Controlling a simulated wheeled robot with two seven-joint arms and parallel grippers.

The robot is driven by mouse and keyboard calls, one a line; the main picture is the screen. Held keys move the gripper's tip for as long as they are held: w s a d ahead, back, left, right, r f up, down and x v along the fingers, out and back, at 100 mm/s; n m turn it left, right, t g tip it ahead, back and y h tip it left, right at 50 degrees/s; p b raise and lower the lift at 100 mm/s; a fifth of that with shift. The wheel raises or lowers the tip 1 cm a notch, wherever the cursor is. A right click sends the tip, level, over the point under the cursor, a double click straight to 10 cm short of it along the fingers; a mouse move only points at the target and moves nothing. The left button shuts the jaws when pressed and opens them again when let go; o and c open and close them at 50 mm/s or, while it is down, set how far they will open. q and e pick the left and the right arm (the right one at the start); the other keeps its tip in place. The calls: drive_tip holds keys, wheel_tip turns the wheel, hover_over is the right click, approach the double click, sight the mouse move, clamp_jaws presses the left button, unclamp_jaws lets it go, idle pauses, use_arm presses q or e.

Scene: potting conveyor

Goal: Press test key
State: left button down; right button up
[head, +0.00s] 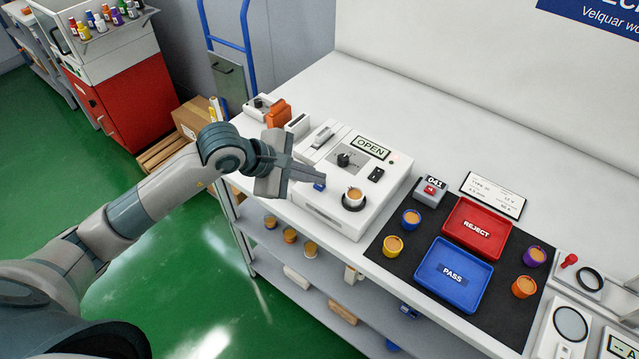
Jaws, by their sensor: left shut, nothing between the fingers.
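The white test machine (335,215) stands on the bench, and its display (371,148) reads OPEN. A small orange-topped potted part (354,194) sits in the round black socket on its top. A small blue key (319,187) shows at the machine's left front, partly behind my fingertips. My left gripper (318,178) is shut and empty, its tips close to the blue key; I cannot tell whether they touch. My right gripper is out of view.
A red REJECT tray (478,207) and a blue PASS tray (450,295) lie on a dark mat, with several potted cups around them. A counter reading 041 (430,190) stands behind. The bench's back strip is clear.

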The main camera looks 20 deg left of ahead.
use_arm(q)
drive_tip(key=shift+r, duration=0.45)
drive_tip(key=shift+r+p, duration=1.2)
drive_tip(key=shift+r, duration=1.3)
